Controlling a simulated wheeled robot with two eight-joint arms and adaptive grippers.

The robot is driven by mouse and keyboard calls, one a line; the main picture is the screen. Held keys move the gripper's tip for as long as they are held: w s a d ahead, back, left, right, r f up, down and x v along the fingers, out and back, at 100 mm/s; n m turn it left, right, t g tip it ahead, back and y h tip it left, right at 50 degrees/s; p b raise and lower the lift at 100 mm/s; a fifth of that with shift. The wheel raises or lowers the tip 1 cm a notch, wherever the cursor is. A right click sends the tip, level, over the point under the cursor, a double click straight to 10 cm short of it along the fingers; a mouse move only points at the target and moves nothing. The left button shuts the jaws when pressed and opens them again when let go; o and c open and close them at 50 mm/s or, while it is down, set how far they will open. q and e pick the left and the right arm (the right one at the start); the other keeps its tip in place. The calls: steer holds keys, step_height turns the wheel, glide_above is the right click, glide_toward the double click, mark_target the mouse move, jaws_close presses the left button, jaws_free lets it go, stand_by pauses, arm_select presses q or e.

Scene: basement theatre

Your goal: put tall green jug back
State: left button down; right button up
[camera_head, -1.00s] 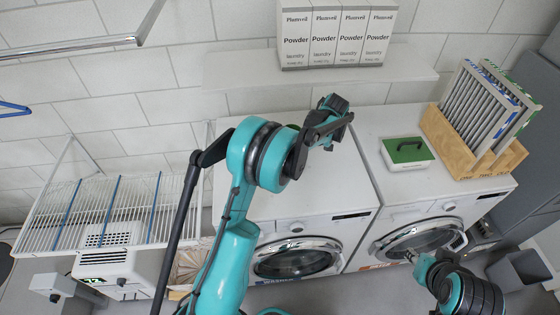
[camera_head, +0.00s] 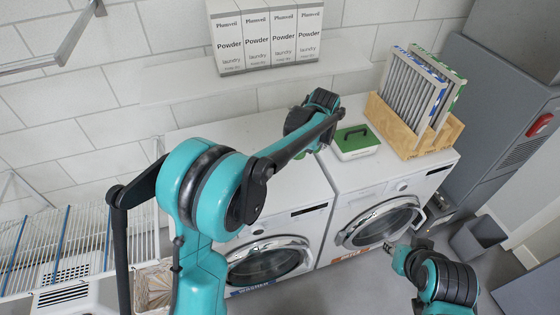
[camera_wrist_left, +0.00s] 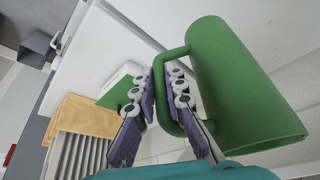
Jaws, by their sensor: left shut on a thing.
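The tall green jug (camera_wrist_left: 240,85) fills the right of the left wrist view, lying tilted across the picture with its handle toward my fingers. My left gripper (camera_wrist_left: 161,88) is shut on the jug's handle, with one finger on each side of it. In the head view my left gripper (camera_head: 318,108) is above the back of the white machine tops, and the jug is mostly or wholly hidden by it. My right gripper (camera_head: 391,248) is low in front of the right machine's round door; its jaws are too small to read.
A white box with green lid (camera_head: 355,141) and a wooden crate (camera_head: 412,130) of filters stand on the right machine (camera_head: 372,176). Several powder boxes (camera_head: 265,40) stand on the wall shelf (camera_head: 170,92). A wire rack (camera_head: 75,250) is at left. The left machine's top has bare room.

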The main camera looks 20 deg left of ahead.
arm_select(q)
steer(key=shift+a+f, duration=0.2)
steer(key=shift+w+a+f+b, duration=0.7)
steer(key=shift+a+f+b, duration=0.05)
steer(key=shift+a+f, duration=1)
steer(key=shift+w+a+f+b, duration=0.75)
steer(key=shift+a+f, duration=0.85)
steer(key=shift+f, duration=0.2)
steer(key=shift+w+a+f+b, duration=0.65)
steer(key=shift+a+f+b, duration=0.1)
steer(key=shift+a+f, duration=1)
steer(key=shift+s+r, duration=0.1)
steer(key=c, duration=1.6)
jaws_free()
steer(key=shift+f, duration=0.2)
